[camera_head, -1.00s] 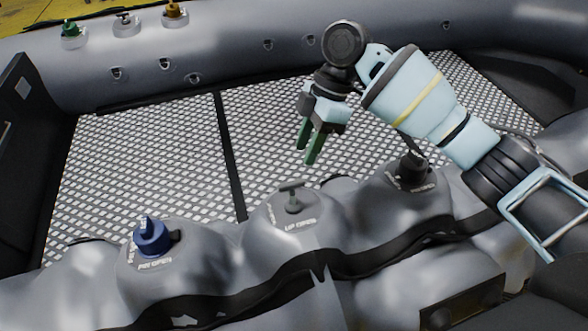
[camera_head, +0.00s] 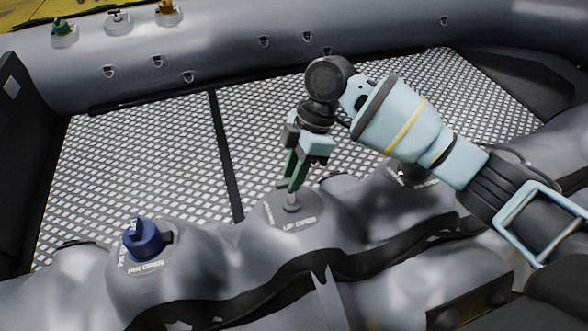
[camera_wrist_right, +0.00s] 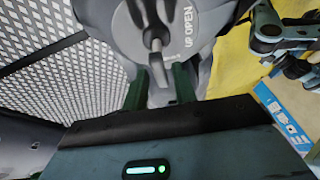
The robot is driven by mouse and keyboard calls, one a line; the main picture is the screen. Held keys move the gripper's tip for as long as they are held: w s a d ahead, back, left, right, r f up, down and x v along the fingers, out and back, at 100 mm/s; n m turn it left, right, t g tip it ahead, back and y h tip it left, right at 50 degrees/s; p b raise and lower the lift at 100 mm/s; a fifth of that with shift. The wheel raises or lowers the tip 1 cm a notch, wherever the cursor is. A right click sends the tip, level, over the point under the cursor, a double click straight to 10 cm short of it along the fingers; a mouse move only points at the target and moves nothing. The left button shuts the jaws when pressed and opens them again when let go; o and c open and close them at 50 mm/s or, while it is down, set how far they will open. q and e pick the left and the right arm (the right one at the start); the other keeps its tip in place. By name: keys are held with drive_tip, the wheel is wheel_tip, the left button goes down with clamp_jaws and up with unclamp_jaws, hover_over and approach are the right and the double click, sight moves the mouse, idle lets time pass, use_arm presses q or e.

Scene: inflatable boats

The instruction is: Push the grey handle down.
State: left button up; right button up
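The grey handle (camera_wrist_right: 156,47) stands on the middle grey round valve marked "UP OPEN" (camera_head: 307,221). In the head view its upper part is mostly hidden by my right gripper (camera_head: 292,185). My right gripper has green fingers and points down over the handle. In the right wrist view its two fingers (camera_wrist_right: 160,88) are apart, one on each side of the handle, with gaps visible beside it. Whether a finger touches the handle cannot be told. My left gripper does not show clearly in either view.
A valve with a blue knob (camera_head: 143,240) is to the left on the near tube. A dark-topped valve (camera_head: 409,173) is to the right, partly behind my arm. Three more valves, one with a green knob (camera_head: 63,29), sit on the far tube. The patterned floor (camera_head: 140,150) is clear.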

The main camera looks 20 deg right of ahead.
drive_tip(key=c, duration=0.5)
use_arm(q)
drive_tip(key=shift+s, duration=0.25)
use_arm(e)
clamp_jaws()
drive_tip(key=f, duration=0.1)
drive_tip(key=f+p, duration=0.1)
drive_tip(key=shift+s+f, duration=0.3)
drive_tip(key=shift+s, duration=0.05)
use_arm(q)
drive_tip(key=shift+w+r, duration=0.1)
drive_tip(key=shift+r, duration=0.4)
use_arm(e)
drive_tip(key=shift+f, duration=0.25)
drive_tip(key=o, duration=0.7)
unclamp_jaws()
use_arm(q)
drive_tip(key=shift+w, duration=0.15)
use_arm(e)
drive_tip(key=shift+o, duration=0.2)
drive_tip(key=shift+r, duration=0.15)
